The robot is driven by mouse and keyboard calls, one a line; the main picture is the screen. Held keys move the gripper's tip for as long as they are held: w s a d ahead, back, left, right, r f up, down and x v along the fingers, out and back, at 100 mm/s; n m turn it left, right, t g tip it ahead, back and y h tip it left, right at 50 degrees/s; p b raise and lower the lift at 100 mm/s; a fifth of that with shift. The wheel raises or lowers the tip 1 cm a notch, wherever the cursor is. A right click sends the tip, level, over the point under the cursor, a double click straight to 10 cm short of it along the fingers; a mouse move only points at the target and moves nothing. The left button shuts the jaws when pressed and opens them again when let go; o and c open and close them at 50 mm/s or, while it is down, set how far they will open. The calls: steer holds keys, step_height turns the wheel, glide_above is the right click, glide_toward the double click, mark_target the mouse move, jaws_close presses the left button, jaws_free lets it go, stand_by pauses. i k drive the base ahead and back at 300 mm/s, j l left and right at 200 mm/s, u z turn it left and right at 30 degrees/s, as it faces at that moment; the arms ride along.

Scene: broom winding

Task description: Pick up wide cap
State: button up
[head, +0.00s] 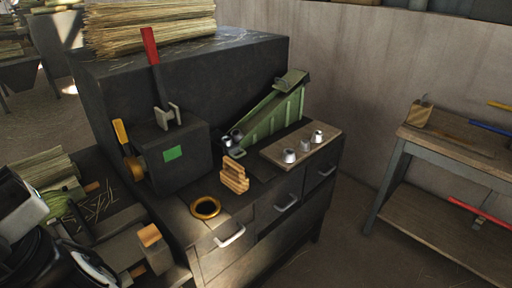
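Three small silver cone-shaped caps stand apart on a wooden board at the right end of the dark workbench. The front-left cap (289,156) looks the broadest. The middle cap (305,146) and the back-right cap (318,137) stand behind it along the board. I cannot tell for sure which one is the wide cap. White and black parts of my arm show at the lower left edge, well away from the caps. No gripper fingers can be made out, and nothing is seen held.
The wooden board (272,154) lies beside a green sloped chute (270,120) with metal pieces at its low end. A wooden block stack (234,176), a brass ring (206,208) and a dark machine box (188,170) stand to the left. A side table (455,147) is at right.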

mark_target(289, 155)
steer(key=i+l+u, duration=0.25)
steer(key=u, duration=0.2)
steer(key=i+l+u, duration=0.15)
steer(key=l+u, duration=0.3)
steer(key=i+l+u, duration=0.2)
steer(key=l+u, duration=0.2)
steer(key=l, duration=0.15)
steer(key=l+u, duration=0.15)
steer(key=l, duration=0.2)
steer(key=i, duration=0.05)
